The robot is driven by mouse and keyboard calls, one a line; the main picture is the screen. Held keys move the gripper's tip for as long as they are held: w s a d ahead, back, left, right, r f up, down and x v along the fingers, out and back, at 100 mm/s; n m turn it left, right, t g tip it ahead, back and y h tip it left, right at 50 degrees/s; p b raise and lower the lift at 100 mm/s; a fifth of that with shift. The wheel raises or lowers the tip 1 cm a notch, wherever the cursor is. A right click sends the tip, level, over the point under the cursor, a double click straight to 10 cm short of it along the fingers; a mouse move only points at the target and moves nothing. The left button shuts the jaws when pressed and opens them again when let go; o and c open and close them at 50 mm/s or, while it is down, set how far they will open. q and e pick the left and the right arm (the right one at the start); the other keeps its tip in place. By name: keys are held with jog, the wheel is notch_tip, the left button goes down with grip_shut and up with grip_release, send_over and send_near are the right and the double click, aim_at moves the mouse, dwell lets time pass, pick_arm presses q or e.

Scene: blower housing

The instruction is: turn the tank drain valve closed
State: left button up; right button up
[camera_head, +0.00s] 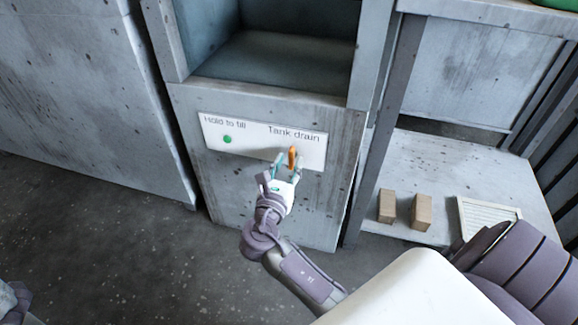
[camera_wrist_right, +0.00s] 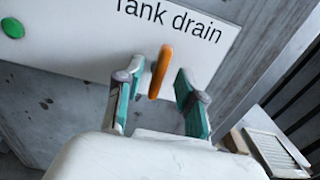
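The tank drain valve has an orange handle (camera_head: 292,157) on a white panel (camera_head: 213,132), below the words "Tank drain". In the right wrist view the handle (camera_wrist_right: 160,72) is nearly upright in the picture, its top leaning slightly right. My right gripper (camera_head: 289,163) is at the valve. In the right wrist view its teal fingers (camera_wrist_right: 157,88) are open, one on each side of the handle, with a visible gap on both sides. My left gripper is not in view; only a bit of my left arm seems to show at the lower left corner.
A green button (camera_head: 227,139) labelled "Hold to fill" is on the panel, left of the valve. The panel is on a grey cabinet (camera_head: 240,200) below an open recess. Two small brown boxes (camera_head: 421,212) and a white slatted tray (camera_head: 488,216) lie on a low shelf at right.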

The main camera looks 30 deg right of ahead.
jog(key=shift+w+d, duration=0.25)
jog(key=shift+d, duration=0.1)
jog(key=shift+c, duration=0.3)
grip_shut()
